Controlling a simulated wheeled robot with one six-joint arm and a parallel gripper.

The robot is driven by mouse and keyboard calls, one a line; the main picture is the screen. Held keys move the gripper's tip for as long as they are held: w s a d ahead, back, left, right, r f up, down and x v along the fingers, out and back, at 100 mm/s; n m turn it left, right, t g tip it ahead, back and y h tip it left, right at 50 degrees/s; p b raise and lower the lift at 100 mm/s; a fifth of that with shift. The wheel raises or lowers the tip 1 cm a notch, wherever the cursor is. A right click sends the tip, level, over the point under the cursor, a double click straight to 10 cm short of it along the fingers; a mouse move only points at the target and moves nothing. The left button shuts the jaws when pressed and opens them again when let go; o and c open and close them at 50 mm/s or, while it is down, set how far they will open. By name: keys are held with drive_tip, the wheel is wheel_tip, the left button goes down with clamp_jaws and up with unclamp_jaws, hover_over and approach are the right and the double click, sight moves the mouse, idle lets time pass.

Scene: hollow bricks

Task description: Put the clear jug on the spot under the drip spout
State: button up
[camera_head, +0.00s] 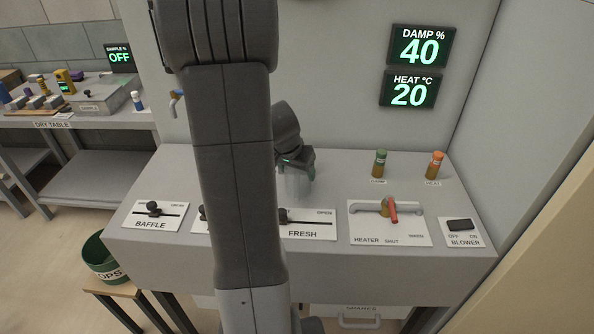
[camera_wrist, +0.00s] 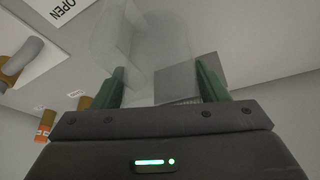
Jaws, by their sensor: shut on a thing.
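The clear jug (camera_head: 297,187) is a faint, see-through shape below my gripper (camera_head: 297,165), over the grey console top. In the wrist view the clear jug (camera_wrist: 150,45) shows as a pale translucent body between the two green fingers of my gripper (camera_wrist: 160,88), which are shut on it. I cannot tell whether its base touches the console. A small spout (camera_head: 176,98) sticks out of the wall left of my arm. I cannot make out the spot under it.
The console (camera_head: 330,165) carries a baffle slider (camera_head: 152,209), a fresh slider (camera_head: 305,222), a red heater handle (camera_head: 392,209), a blower switch (camera_head: 460,225), and green (camera_head: 379,163) and orange-topped (camera_head: 434,165) pegs. A green bin (camera_head: 103,262) stands at the lower left. My arm hides the console's middle left.

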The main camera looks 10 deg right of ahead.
drive_tip(key=shift+f+b, duration=0.3)
drive_tip(key=o, duration=1)
drive_tip(key=shift+r, duration=0.1)
drive_tip(key=shift+o, duration=0.2)
